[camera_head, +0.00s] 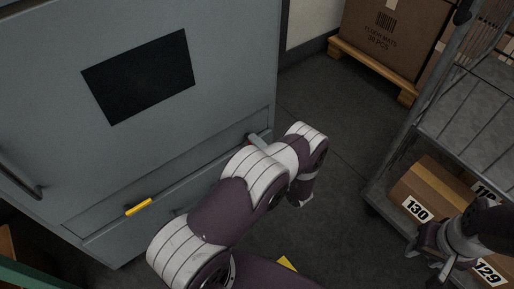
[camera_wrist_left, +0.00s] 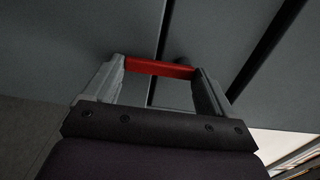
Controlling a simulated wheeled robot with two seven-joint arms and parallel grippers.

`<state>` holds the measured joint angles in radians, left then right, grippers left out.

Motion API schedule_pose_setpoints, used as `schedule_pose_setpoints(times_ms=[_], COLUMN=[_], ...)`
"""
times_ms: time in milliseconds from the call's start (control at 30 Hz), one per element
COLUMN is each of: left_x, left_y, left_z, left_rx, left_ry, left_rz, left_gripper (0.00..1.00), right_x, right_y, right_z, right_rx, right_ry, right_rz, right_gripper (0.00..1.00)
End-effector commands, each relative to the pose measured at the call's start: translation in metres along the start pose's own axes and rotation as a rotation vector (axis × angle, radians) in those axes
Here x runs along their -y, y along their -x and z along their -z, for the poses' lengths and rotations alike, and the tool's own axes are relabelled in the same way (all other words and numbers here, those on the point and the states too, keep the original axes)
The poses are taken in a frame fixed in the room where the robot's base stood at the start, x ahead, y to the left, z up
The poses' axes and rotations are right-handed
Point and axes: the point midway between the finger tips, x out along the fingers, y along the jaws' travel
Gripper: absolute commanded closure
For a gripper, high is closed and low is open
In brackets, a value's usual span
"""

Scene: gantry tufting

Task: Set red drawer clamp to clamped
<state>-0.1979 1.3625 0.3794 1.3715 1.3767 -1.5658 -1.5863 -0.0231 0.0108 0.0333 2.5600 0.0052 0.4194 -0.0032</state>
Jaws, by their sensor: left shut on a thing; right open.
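The red drawer clamp (camera_wrist_left: 160,68) shows in the left wrist view as a short red bar against the grey cabinet front. My left gripper (camera_wrist_left: 160,70) is shut on it, with one finger at each end of the bar. In the head view my left gripper (camera_head: 257,140) is at the right end of the cabinet's drawer, and I cannot make out the red bar there. My right gripper (camera_head: 430,254) is open and empty at the lower right, in front of the cartons.
The grey cabinet (camera_head: 225,60) has a dark panel (camera_head: 140,76) and a yellow handle (camera_head: 139,207) at the drawer's left. A wire cart (camera_head: 455,120) with numbered cartons (camera_head: 425,190) stands at the right. Grey floor (camera_head: 330,120) lies clear between them.

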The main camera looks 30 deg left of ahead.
Motion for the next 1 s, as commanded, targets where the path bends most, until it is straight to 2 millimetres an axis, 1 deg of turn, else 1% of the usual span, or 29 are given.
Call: schedule_pose_setpoints(times_ms=[533,567,600,867,933,1000], left_x=[-0.001,-0.001,-0.001,0.000,0.001,0.003], left_y=[0.001,0.001,0.001,0.003,0.009,0.021], left_z=[-0.001,-0.001,-0.001,-0.001,0.000,0.000], left_rx=[-0.002,-0.002,-0.002,-0.002,-0.003,-0.005], left_ry=[-0.032,-0.032,-0.032,-0.029,-0.029,-0.029], left_rz=[-0.002,-0.002,-0.002,-0.001,-0.001,-0.001], left_gripper=[0.70,0.05,0.00,0.00,0.00,0.00], right_x=[0.000,0.000,0.000,0.000,0.000,0.000], right_y=[0.000,0.000,0.000,0.002,0.005,0.010], right_z=[0.000,0.000,0.000,0.000,0.001,0.001], right_rx=[0.000,0.000,0.000,0.000,0.000,0.000], right_ry=[0.000,0.000,0.000,0.000,0.000,0.000], right_rz=[0.000,0.000,0.000,0.000,0.000,0.000], right_gripper=[0.57,0.57,0.57,0.57,0.57,0.57])
